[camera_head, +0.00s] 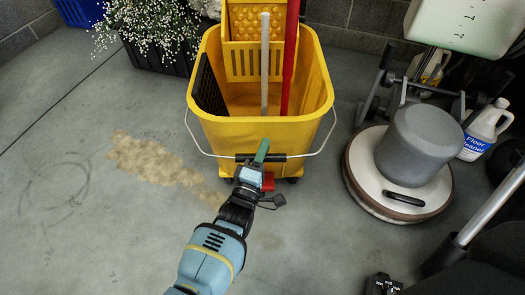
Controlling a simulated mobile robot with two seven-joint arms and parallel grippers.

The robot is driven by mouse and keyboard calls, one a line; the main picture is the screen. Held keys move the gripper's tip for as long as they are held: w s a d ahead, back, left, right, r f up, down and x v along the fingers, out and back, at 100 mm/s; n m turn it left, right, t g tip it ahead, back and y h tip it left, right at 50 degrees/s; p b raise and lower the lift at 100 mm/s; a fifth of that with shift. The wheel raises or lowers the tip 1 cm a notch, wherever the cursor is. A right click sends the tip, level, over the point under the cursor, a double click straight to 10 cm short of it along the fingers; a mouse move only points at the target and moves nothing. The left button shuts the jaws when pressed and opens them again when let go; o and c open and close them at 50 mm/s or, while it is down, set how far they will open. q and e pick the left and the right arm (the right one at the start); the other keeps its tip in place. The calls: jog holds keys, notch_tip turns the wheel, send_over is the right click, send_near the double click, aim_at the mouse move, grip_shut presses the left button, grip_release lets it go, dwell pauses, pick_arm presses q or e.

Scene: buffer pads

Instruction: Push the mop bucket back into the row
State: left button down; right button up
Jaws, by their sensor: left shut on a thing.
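The yellow mop bucket (224,138) stands upright on the floor at the top middle, with its wringer (251,62) at the back. A wire bail with a black grip (298,156) hangs across its front. My left gripper (259,163) reaches up from the bottom of the view to the middle of the bucket's front. It is shut on the bail's black grip and covers part of it. A red piece (268,182) shows beside the gripper, low on the bucket's front. My right gripper is not in view.
A floor machine (419,145) with a round base stands close on the right, beside a floor cleaner jug (484,130). A planter of white flowers (150,35) is behind left. A tan spill (150,158) lies left of the bucket.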

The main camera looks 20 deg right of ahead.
pick_arm(q)
jog(key=shift+w+r, duration=0.2)
jog(key=c, duration=1.6)
grip_release()
jog(key=shift+d, duration=0.1)
jog(key=o, duration=0.3)
jog(key=shift+f, duration=0.15)
jog(key=shift+o, duration=0.2)
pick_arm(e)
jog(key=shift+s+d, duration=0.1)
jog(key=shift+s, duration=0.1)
pick_arm(q)
jog(key=shift+s+f, duration=0.1)
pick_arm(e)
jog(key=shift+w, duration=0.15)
pick_arm(q)
jog(key=p+v, duration=0.4)
jog(key=v, duration=0.3)
jog(key=shift+s, duration=0.25)
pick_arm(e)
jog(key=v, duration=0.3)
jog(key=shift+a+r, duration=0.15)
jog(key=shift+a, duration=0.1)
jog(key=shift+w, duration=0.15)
